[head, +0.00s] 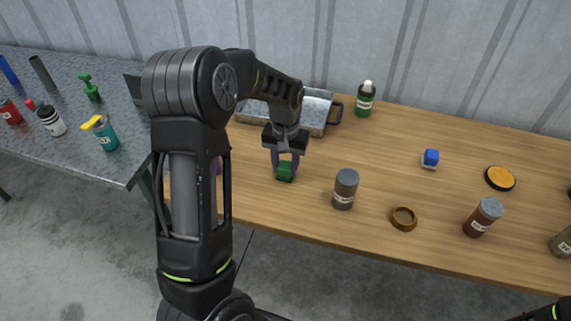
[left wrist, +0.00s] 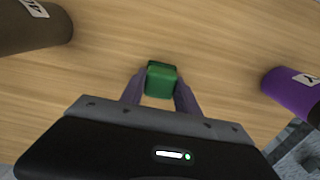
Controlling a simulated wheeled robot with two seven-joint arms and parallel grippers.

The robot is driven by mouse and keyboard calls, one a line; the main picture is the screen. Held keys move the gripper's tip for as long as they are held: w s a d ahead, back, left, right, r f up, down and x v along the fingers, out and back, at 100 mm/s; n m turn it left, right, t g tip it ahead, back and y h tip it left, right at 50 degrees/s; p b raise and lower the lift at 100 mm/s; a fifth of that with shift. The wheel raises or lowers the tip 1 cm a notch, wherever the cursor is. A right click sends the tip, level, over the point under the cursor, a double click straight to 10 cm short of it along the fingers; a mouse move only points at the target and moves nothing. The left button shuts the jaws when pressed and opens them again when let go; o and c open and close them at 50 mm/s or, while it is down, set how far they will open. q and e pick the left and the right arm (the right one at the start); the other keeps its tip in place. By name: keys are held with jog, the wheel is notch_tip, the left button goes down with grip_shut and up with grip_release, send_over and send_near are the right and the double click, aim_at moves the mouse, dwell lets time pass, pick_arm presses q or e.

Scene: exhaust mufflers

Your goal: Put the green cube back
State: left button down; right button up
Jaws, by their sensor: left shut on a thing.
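The green cube (head: 285,171) is between the fingers of my left gripper (head: 286,163), over the left part of the wooden table (head: 330,234). In the left wrist view the cube (left wrist: 161,82) shows between the two purple fingertips (left wrist: 160,90), which are shut on it. I cannot tell whether the cube touches the table. My right gripper is not in view; only a bit of my right arm shows at the bottom right corner of the head view.
A grey-brown can (head: 345,188) stands right of the cube. A purple thing (left wrist: 293,90) is on its other side. A metal tray (head: 313,116) and a green bottle (head: 365,99) are behind.

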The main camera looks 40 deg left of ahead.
aim_at(286, 165)
pick_arm(q)
jog(key=shift+f, duration=0.1)
jog(key=c, duration=0.9)
grip_release()
notch_tip(286, 165, up, 12)
jog(key=b, duration=0.1)
